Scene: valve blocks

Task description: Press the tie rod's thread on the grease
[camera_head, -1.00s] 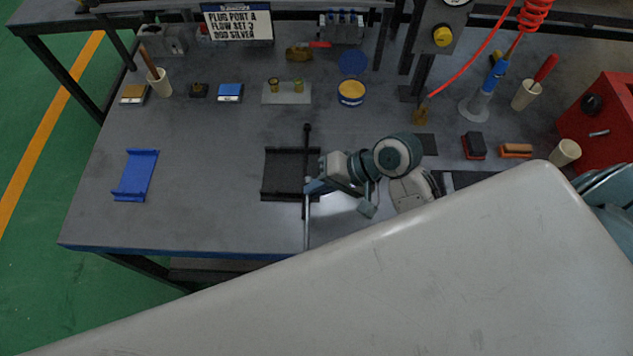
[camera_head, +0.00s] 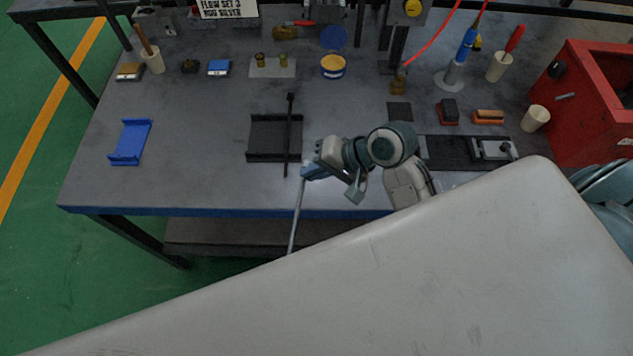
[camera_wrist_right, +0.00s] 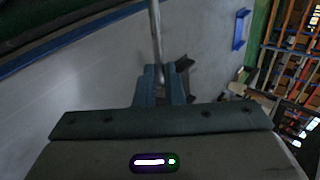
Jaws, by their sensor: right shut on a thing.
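My right gripper (camera_head: 306,174) is shut on a thin grey tie rod (camera_head: 297,215), which hangs out past the table's front edge. In the right wrist view the rod (camera_wrist_right: 155,35) stands between the blue fingertips (camera_wrist_right: 158,85). The thread cannot be made out. A round tin (camera_head: 333,68), yellow and blue, which looks like the grease, stands at the back middle with a blue disc (camera_head: 334,38) behind it. The rod is well apart from the tin. My left gripper is not in view.
A dark cradle (camera_head: 262,138) with a thin dark bar (camera_head: 289,130) across it lies behind the gripper. A blue cradle (camera_head: 131,142) is at left, a stand with two brass pieces (camera_head: 272,67) at the back. A blue upright tool (camera_head: 467,45) and red box (camera_head: 590,95) are at right.

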